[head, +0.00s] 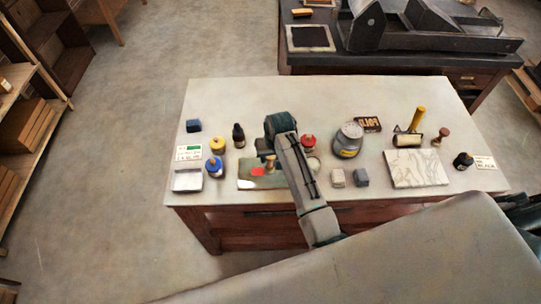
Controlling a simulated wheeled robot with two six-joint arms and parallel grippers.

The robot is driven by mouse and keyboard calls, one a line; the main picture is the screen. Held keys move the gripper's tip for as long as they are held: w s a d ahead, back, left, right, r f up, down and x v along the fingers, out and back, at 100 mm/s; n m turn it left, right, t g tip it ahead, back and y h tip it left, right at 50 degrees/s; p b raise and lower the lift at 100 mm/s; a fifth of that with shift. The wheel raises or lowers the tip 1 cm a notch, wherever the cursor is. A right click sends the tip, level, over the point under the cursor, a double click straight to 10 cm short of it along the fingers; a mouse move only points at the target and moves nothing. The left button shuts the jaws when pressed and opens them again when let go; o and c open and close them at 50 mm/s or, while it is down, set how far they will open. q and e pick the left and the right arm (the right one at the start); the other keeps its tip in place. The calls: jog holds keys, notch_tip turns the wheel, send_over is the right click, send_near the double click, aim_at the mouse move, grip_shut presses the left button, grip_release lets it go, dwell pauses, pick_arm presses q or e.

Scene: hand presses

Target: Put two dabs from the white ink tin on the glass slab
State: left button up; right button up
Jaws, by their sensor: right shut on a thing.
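The glass slab (250,184) is a greenish plate at the left middle of the table, with a red patch of ink (257,172) on it. My right gripper (270,157) is over the slab, largely hidden by its own wrist. It is shut on a small tan-brown tool (270,165), whose lower end is at or just above the slab; I cannot tell whether it touches. A pale round tin (314,163) stands right of my forearm, partly hidden, and may be the white ink tin. My left gripper is out of view.
Yellow (217,146) and blue (214,168) tins and a dark bottle (238,136) stand left of the slab. A red-topped tin (308,142), a grey can (349,140), two small blocks and a marbled plate (417,168) with a roller behind it are to the right.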

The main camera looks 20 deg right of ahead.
jog(key=shift+f, duration=0.65)
dwell(0.4)
dwell(1.4)
jog(key=shift+r, duration=3.5)
